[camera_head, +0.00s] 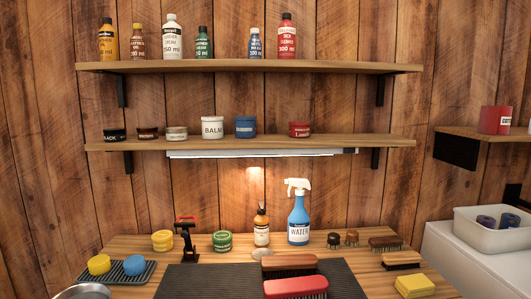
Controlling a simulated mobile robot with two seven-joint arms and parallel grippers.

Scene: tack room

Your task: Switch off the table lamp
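I cannot make out a clear table lamp in the head view. A long white light strip (262,153) runs under the lower shelf, and a warm glow lies on the wall below it. A small black upright stand with a red top (186,238) is on the wooden table (135,246) at the left; I cannot tell what it is. A round metallic thing (84,291) is cut off by the bottom edge at the left. Neither of my grippers is in view.
Two wall shelves hold bottles and tins. The table carries a blue spray bottle (299,217), an amber bottle (261,228), a red brush (296,286) on a dark mat (205,281), tins and sponges. A white bin (490,236) stands at the right.

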